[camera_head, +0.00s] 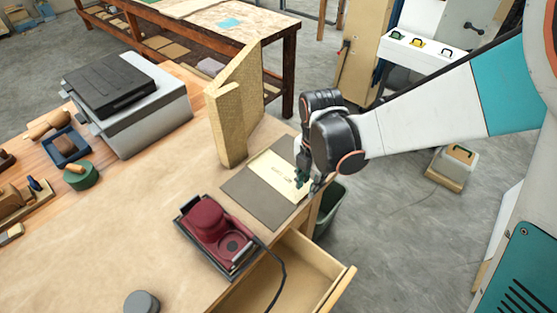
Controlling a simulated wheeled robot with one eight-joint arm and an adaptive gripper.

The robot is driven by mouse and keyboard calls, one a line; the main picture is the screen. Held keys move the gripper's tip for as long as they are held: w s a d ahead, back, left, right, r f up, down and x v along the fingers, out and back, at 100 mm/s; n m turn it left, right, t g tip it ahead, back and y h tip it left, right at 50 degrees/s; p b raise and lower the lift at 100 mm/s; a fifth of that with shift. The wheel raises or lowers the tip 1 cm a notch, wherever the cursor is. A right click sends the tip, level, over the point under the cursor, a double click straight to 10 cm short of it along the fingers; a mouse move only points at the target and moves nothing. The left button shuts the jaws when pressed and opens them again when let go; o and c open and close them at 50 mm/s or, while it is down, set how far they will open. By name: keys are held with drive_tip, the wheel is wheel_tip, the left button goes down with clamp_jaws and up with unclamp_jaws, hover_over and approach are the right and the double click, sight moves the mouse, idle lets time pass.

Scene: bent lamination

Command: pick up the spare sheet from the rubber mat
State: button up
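The spare sheet (268,166) is a thin cream rectangle with small dark writing. It lies flat on the grey-brown rubber mat (246,200), near the right edge of the workbench. My gripper (303,178) points down from the right, its dark fingers at or just above the sheet's right end. The fingers and wrist hide part of that end. I cannot tell whether the fingers touch the sheet or whether they are open or shut.
A tall bent wooden piece (228,118) stands just behind the mat. A dark red corded tool (212,220) sits in front of it, above an open drawer (305,268). A printer-like machine (128,102) stands at the back left. The bench's middle is clear.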

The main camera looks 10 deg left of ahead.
sight(308, 189)
wheel_tip(308, 189, down, 3)
drive_tip(key=shift+f+b, duration=0.15)
drive_tip(key=shift+b, duration=0.65)
clamp_jaws()
drive_tip(key=shift+r, duration=0.2)
